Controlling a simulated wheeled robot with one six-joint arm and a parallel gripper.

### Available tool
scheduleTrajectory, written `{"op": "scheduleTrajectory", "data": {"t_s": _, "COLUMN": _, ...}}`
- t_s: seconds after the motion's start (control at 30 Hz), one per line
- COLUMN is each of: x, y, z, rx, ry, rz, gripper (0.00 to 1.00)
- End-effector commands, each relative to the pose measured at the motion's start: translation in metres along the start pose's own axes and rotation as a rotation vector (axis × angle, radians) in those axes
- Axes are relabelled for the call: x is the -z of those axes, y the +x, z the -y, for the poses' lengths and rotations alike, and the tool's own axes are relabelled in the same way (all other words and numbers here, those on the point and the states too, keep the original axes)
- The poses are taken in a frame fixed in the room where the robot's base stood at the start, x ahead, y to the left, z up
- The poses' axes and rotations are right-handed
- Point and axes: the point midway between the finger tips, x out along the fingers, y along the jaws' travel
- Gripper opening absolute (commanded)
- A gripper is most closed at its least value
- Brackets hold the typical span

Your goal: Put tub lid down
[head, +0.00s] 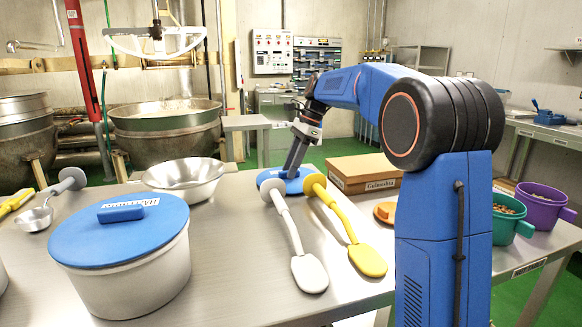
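A blue round lid (270,176) with a pale label lies low over the far edge of the steel table, partly hidden behind the paddle guards. My gripper (293,172) points down with its fingers at the middle of this lid. The fingers are too small and edge-on to tell if they are shut on its handle, and I cannot tell if the lid touches the table. A white tub (130,285) stands at the front left with another blue lid (122,233), with a raised handle, on top.
A white paddle (297,240) and a yellow paddle (345,232) lie just in front of the lid. A cardboard box (362,172) is to its right, a steel bowl (185,179) to its left. Green (508,226) and purple (543,208) tubs stand right, beyond my arm. Bare table shows between tub and paddles.

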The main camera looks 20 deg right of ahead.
Motion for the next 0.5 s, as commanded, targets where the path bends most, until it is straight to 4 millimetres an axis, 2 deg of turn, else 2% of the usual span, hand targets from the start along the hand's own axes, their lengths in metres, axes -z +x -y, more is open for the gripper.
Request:
{"op": "scheduleTrajectory", "data": {"t_s": 0.27, "x": -0.001, "y": -0.004, "z": 0.000, "rx": 0.001, "ry": 0.000, "rz": 0.000, "gripper": 0.34}}
{"op": "scheduleTrajectory", "data": {"t_s": 0.37, "x": -0.001, "y": -0.015, "z": 0.001, "rx": 0.002, "ry": 0.000, "rz": 0.000, "gripper": 0.34}}
{"op": "scheduleTrajectory", "data": {"t_s": 0.5, "x": -0.001, "y": -0.039, "z": 0.001, "rx": 0.003, "ry": 0.000, "rz": 0.000, "gripper": 0.34}}
